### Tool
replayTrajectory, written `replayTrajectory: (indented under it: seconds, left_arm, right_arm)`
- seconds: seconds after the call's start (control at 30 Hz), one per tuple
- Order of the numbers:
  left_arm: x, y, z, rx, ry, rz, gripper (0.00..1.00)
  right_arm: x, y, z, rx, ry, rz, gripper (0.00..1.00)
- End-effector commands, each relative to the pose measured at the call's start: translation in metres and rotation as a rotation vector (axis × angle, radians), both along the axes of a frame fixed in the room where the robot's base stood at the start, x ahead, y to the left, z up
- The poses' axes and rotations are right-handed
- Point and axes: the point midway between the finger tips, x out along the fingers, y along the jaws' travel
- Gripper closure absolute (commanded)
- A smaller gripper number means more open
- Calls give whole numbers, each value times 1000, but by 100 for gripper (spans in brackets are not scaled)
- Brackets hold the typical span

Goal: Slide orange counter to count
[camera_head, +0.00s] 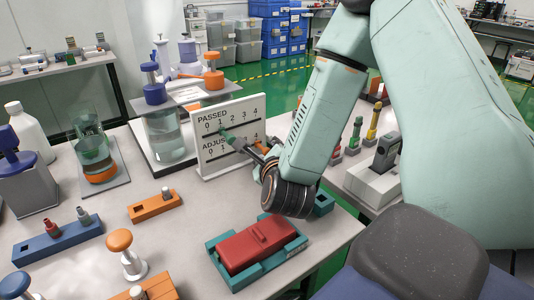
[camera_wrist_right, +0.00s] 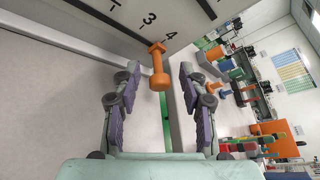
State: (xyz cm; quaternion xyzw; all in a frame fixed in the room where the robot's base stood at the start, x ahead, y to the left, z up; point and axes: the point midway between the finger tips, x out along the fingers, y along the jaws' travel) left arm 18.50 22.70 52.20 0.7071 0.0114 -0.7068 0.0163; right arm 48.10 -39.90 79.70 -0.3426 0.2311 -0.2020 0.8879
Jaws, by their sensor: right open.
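A white board (camera_head: 214,165) stands upright on the table, with a "PASSED" scale above an "ADJUST" scale. The orange counter (camera_wrist_right: 159,68) is a dumbbell-shaped knob standing out from the board, near the figures 3 and 4 in the right wrist view. My right gripper (camera_wrist_right: 160,92) is open, with its two fingers on either side of the counter and apart from it. In the head view my right gripper (camera_head: 250,150) is in front of the board and hides part of the lower scale. A green counter (camera_head: 225,133) is on the upper scale. My left gripper is not in view.
A red handheld tester (camera_head: 255,243) lies in a teal cradle in front of the board. A beaker of liquid (camera_head: 166,135) stands behind left. A grey-white stand (camera_head: 375,180) is to the right. Orange and blue blocks with plugs are at the left.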

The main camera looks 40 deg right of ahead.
Motion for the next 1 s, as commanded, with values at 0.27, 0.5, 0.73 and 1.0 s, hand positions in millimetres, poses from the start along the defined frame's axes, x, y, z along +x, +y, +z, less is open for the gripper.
replayTrajectory:
  seconds: [0.27, 0.5, 0.73, 1.0]
  left_arm:
    - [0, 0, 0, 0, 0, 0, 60]
    - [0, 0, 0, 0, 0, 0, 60]
    - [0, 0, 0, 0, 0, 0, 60]
    - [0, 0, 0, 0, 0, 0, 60]
  right_arm:
    - [0, 0, 0, 0, 0, 0, 68]
    - [0, 0, 0, 0, 1, -1, 89]
    - [0, 0, 0, 0, 1, -1, 100]
    - [0, 0, 0, 1, -1, 0, 100]
